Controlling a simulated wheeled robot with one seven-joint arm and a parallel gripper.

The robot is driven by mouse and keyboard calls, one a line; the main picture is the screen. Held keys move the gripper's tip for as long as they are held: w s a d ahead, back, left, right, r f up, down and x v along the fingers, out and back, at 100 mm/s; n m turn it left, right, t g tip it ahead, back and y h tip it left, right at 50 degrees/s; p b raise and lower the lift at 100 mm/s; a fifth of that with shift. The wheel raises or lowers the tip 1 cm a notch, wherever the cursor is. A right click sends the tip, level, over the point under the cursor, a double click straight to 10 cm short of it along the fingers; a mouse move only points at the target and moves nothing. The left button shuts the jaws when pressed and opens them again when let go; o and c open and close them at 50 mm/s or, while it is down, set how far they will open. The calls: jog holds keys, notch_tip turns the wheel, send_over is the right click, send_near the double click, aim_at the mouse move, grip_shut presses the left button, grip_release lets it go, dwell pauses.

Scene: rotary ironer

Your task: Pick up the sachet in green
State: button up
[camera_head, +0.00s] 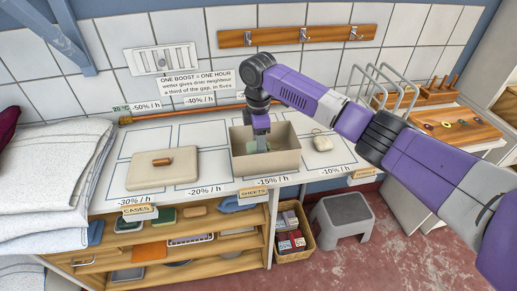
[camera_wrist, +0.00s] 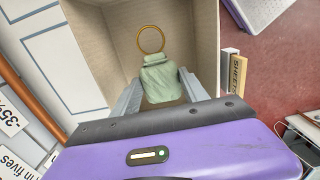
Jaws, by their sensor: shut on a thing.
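A pale green cloth sachet (camera_wrist: 160,82) with a brass-coloured ring (camera_wrist: 151,40) at its far end sits between my two fingers in the wrist view. My gripper (camera_wrist: 158,95) is shut on the sachet. In the head view my gripper (camera_head: 261,143) points down inside an open beige bin (camera_head: 270,166) on the counter, and a little of the green sachet (camera_head: 251,147) shows beside the fingers. I cannot tell whether the sachet touches the bin floor.
The bin's walls (camera_wrist: 207,45) stand close around my gripper. A second small pale sachet (camera_head: 322,143) lies on the counter right of the bin. Wire hoops (camera_head: 385,85) rise at the back right.

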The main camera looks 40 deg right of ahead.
notch_tip(320, 180, up, 17)
jog(key=shift+b, duration=0.45)
jog(key=shift+f, duration=0.15)
